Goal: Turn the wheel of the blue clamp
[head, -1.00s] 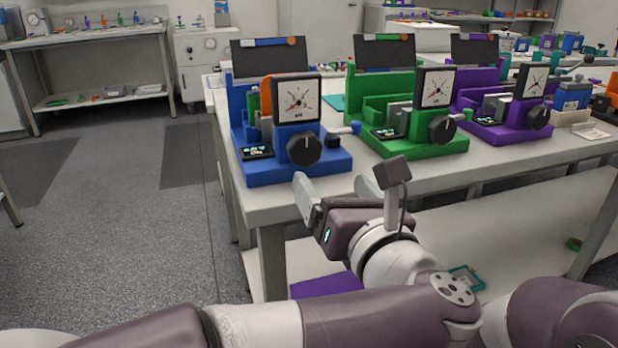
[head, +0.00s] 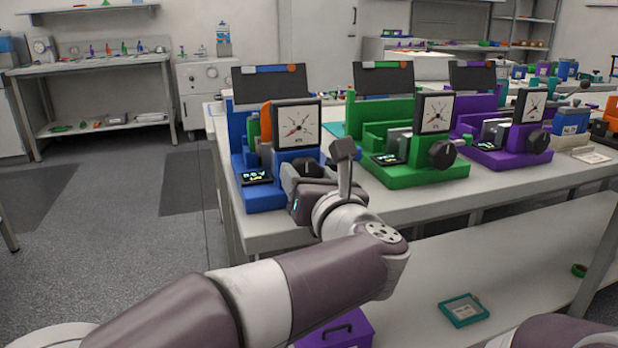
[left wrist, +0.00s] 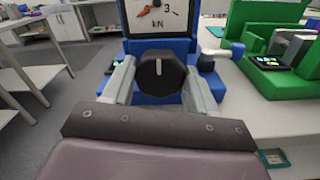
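The blue clamp (head: 265,201) stands at the left end of the bench. Its black wheel (left wrist: 161,72) faces me below the gauge (head: 297,126); it shows partly in the head view (head: 307,168). A white mark on the wheel points up. My left gripper (left wrist: 160,88) is at the wheel with one finger on each side of it. The fingers are apart; I cannot tell whether they touch the rim. In the head view the gripper and wrist hide the clamp's lower right part. My right gripper is out of view.
A green clamp (head: 420,177) and a purple clamp (head: 520,158) stand to the right on the same bench (head: 480,188). A blue-tipped lever is right of the wheel in the left wrist view. A purple box (head: 345,330) and teal tray (head: 464,310) are below.

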